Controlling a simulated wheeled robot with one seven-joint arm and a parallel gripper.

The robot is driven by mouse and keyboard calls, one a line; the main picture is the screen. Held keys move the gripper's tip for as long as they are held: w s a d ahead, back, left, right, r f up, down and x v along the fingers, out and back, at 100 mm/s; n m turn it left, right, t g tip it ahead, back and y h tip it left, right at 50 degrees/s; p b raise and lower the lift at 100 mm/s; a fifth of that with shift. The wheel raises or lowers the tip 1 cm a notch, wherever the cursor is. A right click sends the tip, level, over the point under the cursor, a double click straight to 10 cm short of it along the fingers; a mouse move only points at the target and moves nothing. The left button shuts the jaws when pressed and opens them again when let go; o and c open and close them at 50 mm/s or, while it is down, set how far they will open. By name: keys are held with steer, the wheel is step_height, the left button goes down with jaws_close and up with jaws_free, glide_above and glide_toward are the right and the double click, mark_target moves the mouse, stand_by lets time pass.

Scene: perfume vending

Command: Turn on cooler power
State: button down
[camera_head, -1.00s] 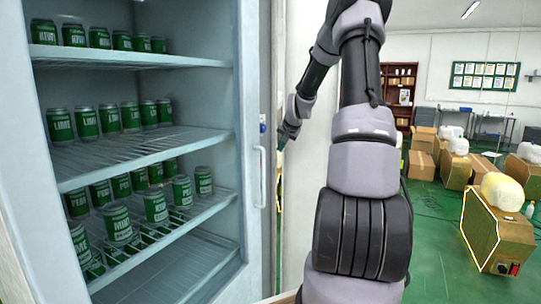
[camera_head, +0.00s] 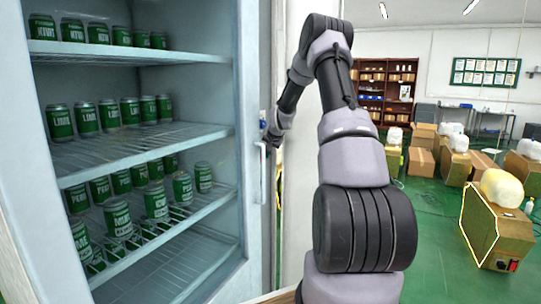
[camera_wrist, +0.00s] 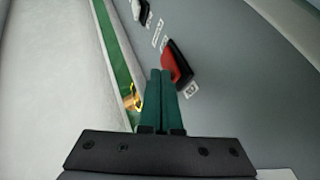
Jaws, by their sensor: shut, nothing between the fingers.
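The cooler (camera_head: 247,90) stands at the left of the head view, with several green cans on its shelves. In the wrist view its grey side panel (camera_wrist: 235,75) carries a red and black rocker switch (camera_wrist: 178,62) with small white labels near it. My gripper (camera_wrist: 160,73) is shut and empty, its green fingertips just left of the switch's lower part. I cannot tell whether they touch it. A second dark and white control (camera_wrist: 141,12) sits farther up the panel. In the head view my gripper (camera_head: 272,138) is at the cooler's right side, and the switch is hidden.
The cooler's door handle (camera_head: 261,175) is close below my gripper. A pale wall (camera_head: 300,180) stands just right of the cooler, leaving a narrow gap. Cardboard boxes (camera_head: 420,160) and a yellow-outlined box (camera_head: 497,235) stand on the green floor at the right.

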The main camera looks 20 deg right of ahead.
steer(key=shift+w+a+r, duration=0.15)
steer(key=shift+w+a, duration=0.1)
steer(key=shift+w, duration=0.05)
steer(key=shift+r, duration=0.15)
stand_by(0.3)
steer(key=shift+r, duration=0.65)
